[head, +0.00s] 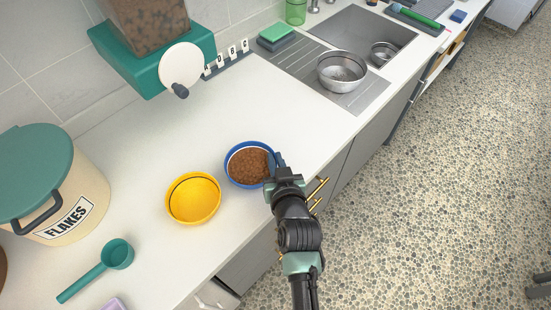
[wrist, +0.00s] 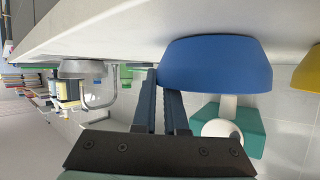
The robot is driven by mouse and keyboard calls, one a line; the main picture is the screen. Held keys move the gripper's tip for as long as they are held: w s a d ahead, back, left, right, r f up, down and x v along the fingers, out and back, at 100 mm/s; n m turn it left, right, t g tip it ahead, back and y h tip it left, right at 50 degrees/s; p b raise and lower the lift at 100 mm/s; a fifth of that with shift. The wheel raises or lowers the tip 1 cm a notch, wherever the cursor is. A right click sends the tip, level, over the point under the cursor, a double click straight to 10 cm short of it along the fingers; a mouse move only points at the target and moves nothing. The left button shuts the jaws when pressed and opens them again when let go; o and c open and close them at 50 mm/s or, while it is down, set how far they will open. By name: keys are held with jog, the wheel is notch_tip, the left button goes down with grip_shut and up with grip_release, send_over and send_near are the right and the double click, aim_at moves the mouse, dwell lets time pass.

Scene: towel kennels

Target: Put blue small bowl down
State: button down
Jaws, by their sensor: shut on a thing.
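The blue small bowl (head: 229,175) is upright and full of brown kibble (head: 249,165). It is at the counter's front edge, in the middle of the head view. My gripper (head: 275,161) is shut on the bowl's right rim. In the wrist view, which is upside down, the bowl (wrist: 215,65) shows its smooth blue side, and the fingers (wrist: 163,85) meet its left edge. The bowl's base looks to be at or very close to the counter surface; I cannot tell if it touches.
A yellow bowl (head: 193,213) stands just left of the blue bowl. A teal scoop (head: 98,270) and a FLAKES bin (head: 70,205) are farther left. A kibble dispenser (head: 155,60) is behind. A metal bowl (head: 342,84) stands by the sink (head: 365,40). Counter between is clear.

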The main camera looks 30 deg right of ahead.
jog(key=c, duration=1)
grip_release()
jog(key=shift+f, duration=0.1)
jog(key=shift+o, duration=0.2)
jog(key=shift+r, duration=0.25)
jog(key=v, duration=1.2)
jog(key=shift+b, duration=0.3)
jog(key=shift+a, duration=0.1)
